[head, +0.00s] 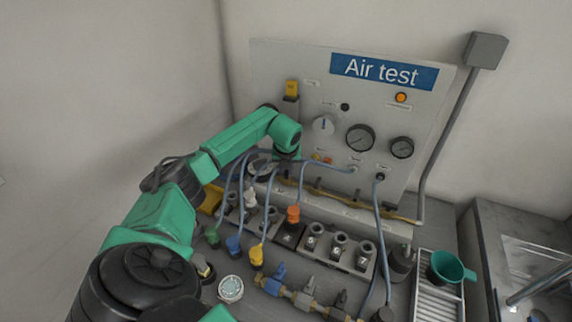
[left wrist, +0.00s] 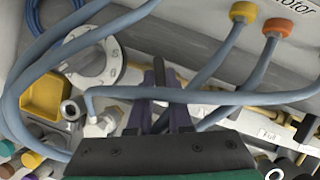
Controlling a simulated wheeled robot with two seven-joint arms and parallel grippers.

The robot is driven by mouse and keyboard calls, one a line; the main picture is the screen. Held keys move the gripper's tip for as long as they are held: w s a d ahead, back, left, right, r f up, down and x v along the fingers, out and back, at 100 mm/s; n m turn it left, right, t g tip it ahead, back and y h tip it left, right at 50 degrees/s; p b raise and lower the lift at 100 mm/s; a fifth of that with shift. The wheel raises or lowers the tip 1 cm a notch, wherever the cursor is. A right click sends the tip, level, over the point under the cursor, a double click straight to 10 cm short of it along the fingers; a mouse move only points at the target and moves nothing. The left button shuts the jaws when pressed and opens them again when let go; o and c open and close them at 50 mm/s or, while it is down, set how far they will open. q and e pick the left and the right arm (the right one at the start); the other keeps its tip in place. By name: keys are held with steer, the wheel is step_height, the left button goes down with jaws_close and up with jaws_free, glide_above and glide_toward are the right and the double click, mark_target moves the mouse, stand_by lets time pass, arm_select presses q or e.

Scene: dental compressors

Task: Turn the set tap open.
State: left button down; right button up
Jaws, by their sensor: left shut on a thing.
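A brass pipe (head: 345,198) with several black tap levers runs along the foot of the white test panel. It also shows in the left wrist view (left wrist: 262,114), with a black tap lever (left wrist: 306,128) at the right edge. My left gripper (head: 285,166) is at the left end of this pipe, close to the panel. In the left wrist view its dark fingers (left wrist: 160,98) are close together on what seems to be a tap lever on the pipe. The fingers and a blue hose hide most of it, and its label cannot be read. My right gripper is not in view.
Blue hoses (head: 308,180) loop around my left gripper, one crossing close before the fingers (left wrist: 220,96). The "Air test" panel (head: 290,130) carries gauges and a knob. Fittings and coloured plugs crowd the bench below. A grey tray (head: 428,300) with a green cup stands at right.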

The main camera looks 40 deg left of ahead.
arm_select(q)
steer(key=n, duration=0.1)
steer(key=n+y+b, duration=0.1)
steer(key=n, duration=0.1)
steer(key=shift+w+d+n+g, duration=0.1)
steer(key=shift+w+n+g, duration=0.1)
steer(key=shift+n+g, duration=0.15)
steer(key=n, duration=0.2)
steer(key=n+g+b, duration=0.1)
steer(key=shift+w+n+g, duration=0.15)
steer(key=shift+n+g, duration=0.1)
steer(key=shift+n, duration=0.1)
steer(key=n+g+b, duration=0.1)
steer(key=n, duration=0.1)
steer(key=shift+n+y, duration=0.3)
steer(key=shift+w+r+n+g+b, duration=0.15)
steer(key=shift+n+g+b, duration=0.45)
steer(key=shift+n+b, duration=0.7)
steer(key=shift+n, duration=0.4)
steer(key=c, duration=0.8)
jaws_free()
steer(key=shift+c, duration=0.2)
